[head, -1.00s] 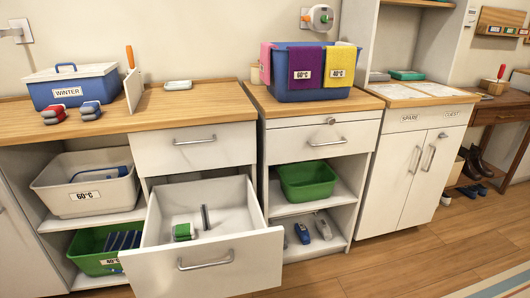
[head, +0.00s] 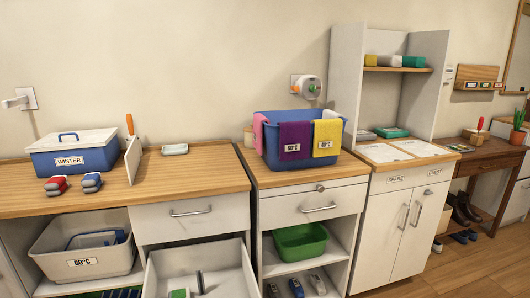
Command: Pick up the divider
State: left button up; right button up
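No thing is labelled as the divider. A small upright dark-and-light piece (head: 200,282) stands inside the open drawer (head: 234,262), low in the head view, and may be it. A green-and-white block (head: 180,293) is beside it, partly cut off by the picture's bottom edge. A thin white upright panel (head: 133,160) with an orange handle stands on the left counter and could also be a divider; I cannot tell which. Neither of my grippers is in view.
A blue WINTER box (head: 90,158) and two small red and blue items stand on the left counter (head: 190,184). A blue tub (head: 270,155) with cloths stands on the middle cabinet. Below are a 60°C bin (head: 62,268) and a green bin (head: 290,245).

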aim_at(131, 158)
jog(key=l+u, duration=0.2)
jog(key=u, duration=0.15)
jog(key=l+u, duration=0.2)
jog(key=u, duration=0.15)
jog(key=k+l+u, duration=0.1)
jog(key=u, duration=0.25)
jog(key=i+j, duration=0.25)
jog(key=j, duration=0.2)
jog(key=i+j, duration=0.25)
jog(key=j, duration=0.2)
jog(key=i+j, duration=0.25)
jog(key=j, duration=0.15)
jog(key=i+j, duration=0.25)
jog(key=j, duration=0.2)
jog(key=i+j, duration=0.25)
jog(key=j, duration=0.2)
jog(key=u, duration=0.05)
